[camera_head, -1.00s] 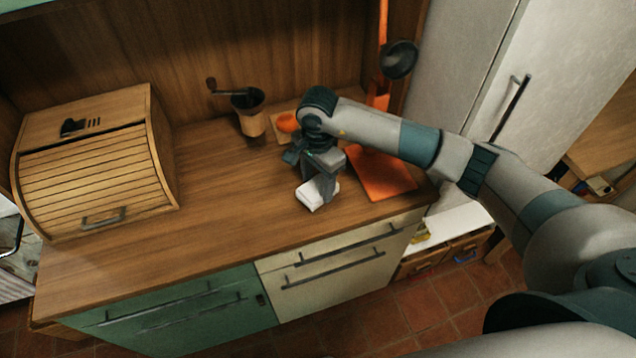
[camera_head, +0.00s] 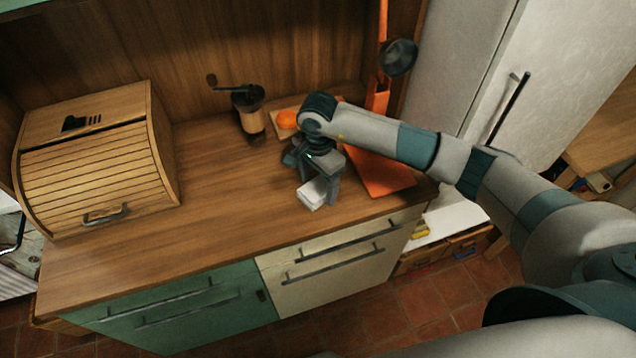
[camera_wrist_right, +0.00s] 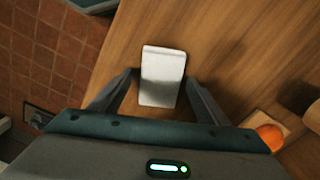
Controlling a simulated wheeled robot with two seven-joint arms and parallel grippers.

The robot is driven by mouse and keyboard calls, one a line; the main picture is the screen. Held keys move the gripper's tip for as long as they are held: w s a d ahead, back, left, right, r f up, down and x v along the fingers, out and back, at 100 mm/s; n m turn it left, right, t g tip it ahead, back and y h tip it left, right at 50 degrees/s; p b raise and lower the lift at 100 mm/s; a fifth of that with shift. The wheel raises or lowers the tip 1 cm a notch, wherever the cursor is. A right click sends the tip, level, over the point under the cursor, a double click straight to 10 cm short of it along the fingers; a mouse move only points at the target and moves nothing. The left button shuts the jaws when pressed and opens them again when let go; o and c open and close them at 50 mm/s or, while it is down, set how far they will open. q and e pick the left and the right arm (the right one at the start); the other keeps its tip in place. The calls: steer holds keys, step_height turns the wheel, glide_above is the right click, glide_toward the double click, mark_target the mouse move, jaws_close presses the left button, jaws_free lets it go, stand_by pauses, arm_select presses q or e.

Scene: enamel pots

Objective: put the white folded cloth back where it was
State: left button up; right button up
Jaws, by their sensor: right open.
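The white folded cloth (camera_head: 312,195) lies on the wooden counter near its front edge. In the right wrist view the cloth (camera_wrist_right: 162,76) lies ahead of and between the two fingers. My right gripper (camera_head: 320,188) is open and stands over the cloth, fingers pointing down. In the right wrist view its fingers (camera_wrist_right: 160,92) are spread to either side of the cloth, with a gap on each side. Part of the cloth is hidden behind the gripper in the head view. My left gripper is not in view.
A wooden bread box (camera_head: 95,165) stands at the left of the counter (camera_head: 215,215). A coffee grinder (camera_head: 249,112) and an orange object on a small board (camera_head: 287,119) are behind the gripper. An orange mat (camera_head: 384,176) lies to the right. The counter's middle is clear.

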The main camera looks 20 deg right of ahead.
mark_target(318, 187)
steer(key=shift+r, duration=0.3)
step_height(318, 187, up, 12)
steer(key=b, duration=0.5)
steer(key=shift+f, duration=0.25)
stand_by(0.4)
